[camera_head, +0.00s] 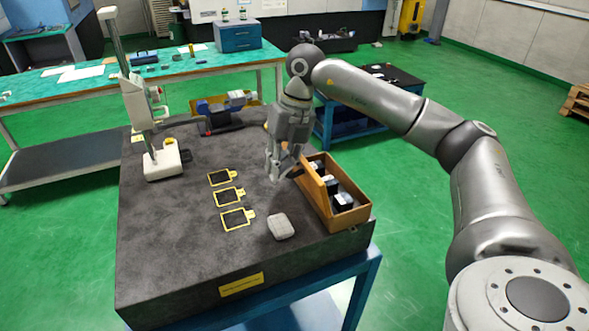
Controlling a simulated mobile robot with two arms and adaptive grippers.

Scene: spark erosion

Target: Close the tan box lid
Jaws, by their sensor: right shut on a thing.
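The tan box (352,215) stands at the right side of the dark stone table, with several black and white items visible inside it. Its lid (314,192) stands up along the box's left side, so the box is open. My right gripper (283,173) is at the far left corner of the box, by the upper end of the lid. Its fingers are shut on the lid there, though the exact contact is small and partly hidden. My left gripper is out of view.
A grey rounded block (281,226) lies left of the box's near end. Several yellow-framed plates (228,196) lie mid-table. A white stand (162,162) is at the left, and a blue and grey vise-like device (222,112) is at the back.

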